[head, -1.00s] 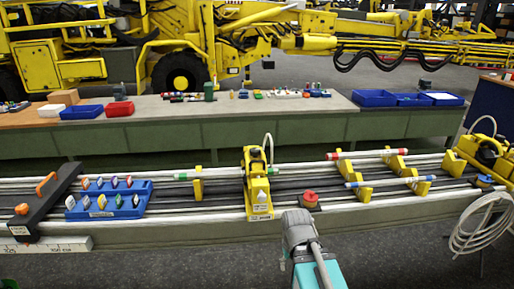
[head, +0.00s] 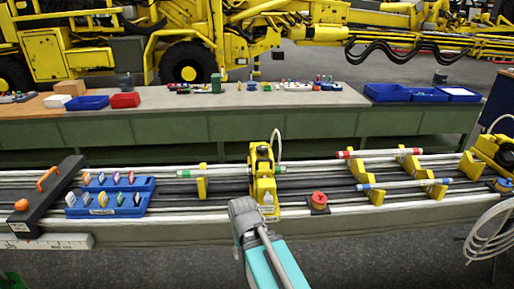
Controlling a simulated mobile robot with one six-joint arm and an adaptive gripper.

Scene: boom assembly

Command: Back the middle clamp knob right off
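A red knob (head: 319,198) sits on a dark square base on the boom rails, just right of the yellow upright unit (head: 263,180). It is the middle one of three such knobs. My gripper end (head: 243,212) is a grey wrist on a teal link, seen from behind, in front and left of the yellow unit. It is apart from the middle knob, to its left. Its fingers are hidden.
A blue tray (head: 112,211) with several coloured pieces lies on the rails at left, beside a black bar with an orange handle (head: 47,180). Tubes rest in yellow brackets (head: 409,160) at right. A coiled white hose (head: 491,232) hangs at far right. The floor in front is clear.

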